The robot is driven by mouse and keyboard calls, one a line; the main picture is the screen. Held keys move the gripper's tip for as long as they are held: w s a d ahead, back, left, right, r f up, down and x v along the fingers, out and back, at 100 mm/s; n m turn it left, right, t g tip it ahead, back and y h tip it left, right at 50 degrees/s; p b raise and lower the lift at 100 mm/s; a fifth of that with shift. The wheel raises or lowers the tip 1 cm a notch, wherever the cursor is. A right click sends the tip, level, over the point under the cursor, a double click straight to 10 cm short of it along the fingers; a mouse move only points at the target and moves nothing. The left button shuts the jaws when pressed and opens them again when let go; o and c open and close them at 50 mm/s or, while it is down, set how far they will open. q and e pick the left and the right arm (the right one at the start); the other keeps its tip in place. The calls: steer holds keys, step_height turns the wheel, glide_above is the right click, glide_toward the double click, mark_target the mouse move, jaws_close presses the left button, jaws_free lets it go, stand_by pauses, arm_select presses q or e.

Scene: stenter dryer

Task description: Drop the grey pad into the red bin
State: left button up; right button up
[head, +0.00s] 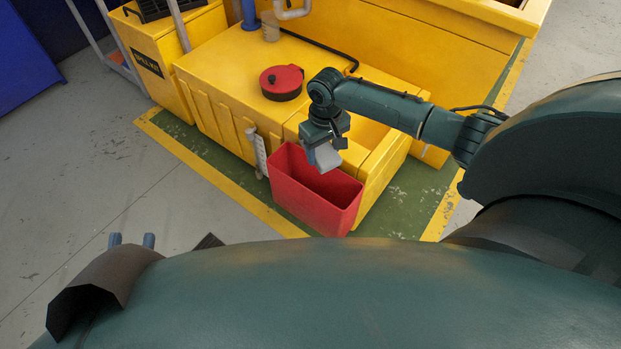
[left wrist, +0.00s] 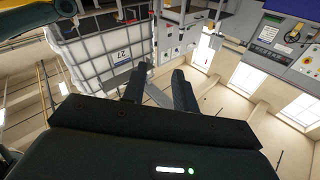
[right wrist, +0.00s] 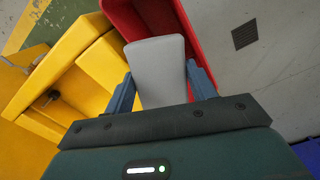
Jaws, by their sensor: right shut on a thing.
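The grey pad (head: 326,157) is held between the fingers of my right gripper (head: 322,150), over the open top of the red bin (head: 318,205). In the right wrist view the pad (right wrist: 158,72) sits between both fingers (right wrist: 161,90), and the bin's red wall (right wrist: 188,28) shows behind it. The bin stands upright on the floor against the yellow machine; its bottom is mostly hidden. My left gripper (head: 132,241) is low at the left of the head view, far from the bin. In the left wrist view its fingers (left wrist: 159,88) are apart with nothing between them.
The yellow machine (head: 215,85) stands behind the bin, with a red round lid (head: 281,82) on top. A white upright post (head: 256,152) stands left of the bin. Grey floor (head: 120,190) is open to the left. A dark floor grate (right wrist: 245,34) shows in the right wrist view.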

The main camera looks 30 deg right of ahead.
step_height(320, 180, down, 3)
steer(key=shift+r+b, duration=0.15)
steer(key=shift+b, duration=0.95)
arm_select(q)
steer(key=shift+w+d+n+h, duration=0.2)
steer(key=shift+d+n+h, duration=0.1)
steer(key=shift+n, duration=0.1)
arm_select(e)
steer(key=o, duration=1.3)
arm_select(q)
steer(key=shift+r, duration=0.1)
arm_select(e)
steer(key=shift+o, duration=0.2)
steer(key=shift+r, duration=0.25)
step_height(320, 180, up, 5)
steer(key=p, duration=0.2)
steer(key=shift+f+p, duration=0.15)
steer(key=shift+p, duration=0.25)
step_height(320, 180, up, 6)
steer(key=p, duration=0.2)
steer(key=shift+r+p, duration=0.25)
steer(key=shift+p, duration=0.1)
arm_select(q)
steer(key=shift+a+g+y, duration=0.5)
steer(key=shift+a+y, duration=0.4)
steer(key=shift+y, duration=0.2)
arm_select(e)
steer(key=shift+r, duration=0.75)
